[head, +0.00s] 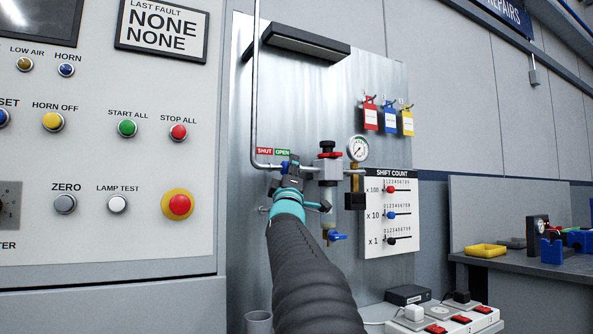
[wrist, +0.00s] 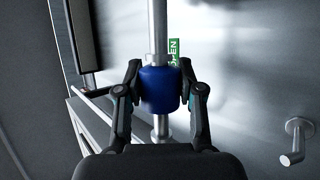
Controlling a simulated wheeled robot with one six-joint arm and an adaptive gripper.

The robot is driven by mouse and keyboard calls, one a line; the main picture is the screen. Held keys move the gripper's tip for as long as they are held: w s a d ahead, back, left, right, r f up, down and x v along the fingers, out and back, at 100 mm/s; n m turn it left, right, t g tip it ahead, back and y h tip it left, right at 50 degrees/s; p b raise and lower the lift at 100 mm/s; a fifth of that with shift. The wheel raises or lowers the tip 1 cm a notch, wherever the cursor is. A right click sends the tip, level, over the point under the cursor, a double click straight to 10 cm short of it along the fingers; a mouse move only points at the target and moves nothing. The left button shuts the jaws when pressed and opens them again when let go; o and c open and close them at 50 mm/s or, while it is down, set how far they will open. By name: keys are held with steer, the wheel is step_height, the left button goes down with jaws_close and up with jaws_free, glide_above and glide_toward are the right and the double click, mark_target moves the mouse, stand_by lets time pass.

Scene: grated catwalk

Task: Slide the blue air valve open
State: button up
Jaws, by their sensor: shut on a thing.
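The blue air valve (wrist: 161,90) is a blue sleeve around a metal pipe (wrist: 157,28) in the wrist view. My gripper (wrist: 160,88) has one finger on each side of the sleeve and is shut on it. In the head view my gripper (head: 288,172) is at the horizontal pipe, under the red and green SHUT/OPEN label (head: 273,151), and only a little blue (head: 285,166) shows there. In the wrist view the green OPEN end of the label (wrist: 174,50) shows beside the pipe, beyond the sleeve. The red SHUT end is not visible there.
To the right of my gripper stand a filter unit (head: 328,170) with a blue drain tap (head: 336,236) and a pressure gauge (head: 358,149). A button panel (head: 110,140) is on the left. A metal peg (wrist: 297,140) sticks out from the board in the wrist view.

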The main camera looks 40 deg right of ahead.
steer(key=shift+s+d, duration=0.1)
steer(key=shift+d, duration=0.15)
steer(key=o, duration=1.2)
steer(key=shift+d, duration=0.1)
steer(key=shift+c, duration=0.2)
steer(key=v, duration=1.2)
